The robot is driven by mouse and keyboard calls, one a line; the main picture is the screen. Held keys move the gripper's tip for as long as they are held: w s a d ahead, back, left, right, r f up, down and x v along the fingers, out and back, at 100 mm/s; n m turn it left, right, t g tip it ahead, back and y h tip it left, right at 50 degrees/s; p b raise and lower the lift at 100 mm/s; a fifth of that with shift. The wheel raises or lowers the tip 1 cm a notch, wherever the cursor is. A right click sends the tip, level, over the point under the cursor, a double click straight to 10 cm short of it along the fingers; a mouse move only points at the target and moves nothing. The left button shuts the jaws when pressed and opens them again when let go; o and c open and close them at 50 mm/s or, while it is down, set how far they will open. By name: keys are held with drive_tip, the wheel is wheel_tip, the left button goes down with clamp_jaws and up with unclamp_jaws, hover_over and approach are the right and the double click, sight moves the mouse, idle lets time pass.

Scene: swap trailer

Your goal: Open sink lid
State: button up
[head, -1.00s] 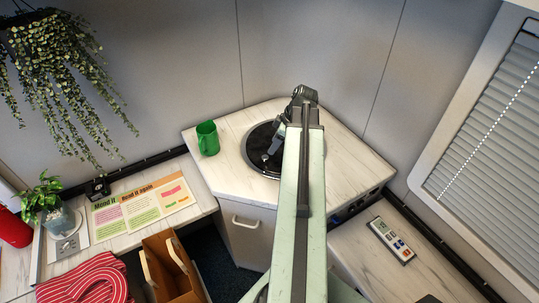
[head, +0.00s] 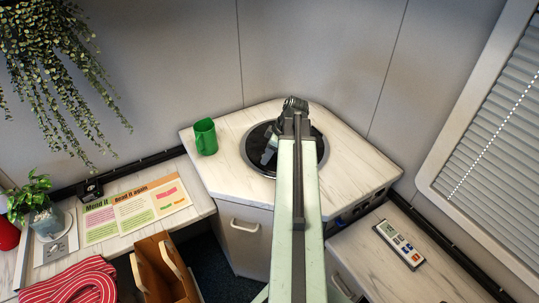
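The round dark sink lid (head: 262,158) with a silver rim lies in the pale marbled corner counter. It looks flat and shut, and my arm covers its middle and part of its right side. My arm reaches over the counter and its wrist bends down at the lid's far edge. My gripper is mostly hidden behind my own arm; only a small grey patch, perhaps its edge or a reflection, shows over the lid. I cannot tell whether it touches the lid or whether its fingers are open.
A green mug (head: 205,137) stands on the counter left of the lid. A remote (head: 398,245) lies on the lower right surface. A paper sheet (head: 137,210), a potted plant (head: 38,200) and a striped red cloth (head: 72,281) are at the left. A brown bag (head: 160,268) stands below.

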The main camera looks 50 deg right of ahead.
clamp_jaws()
idle(1.1)
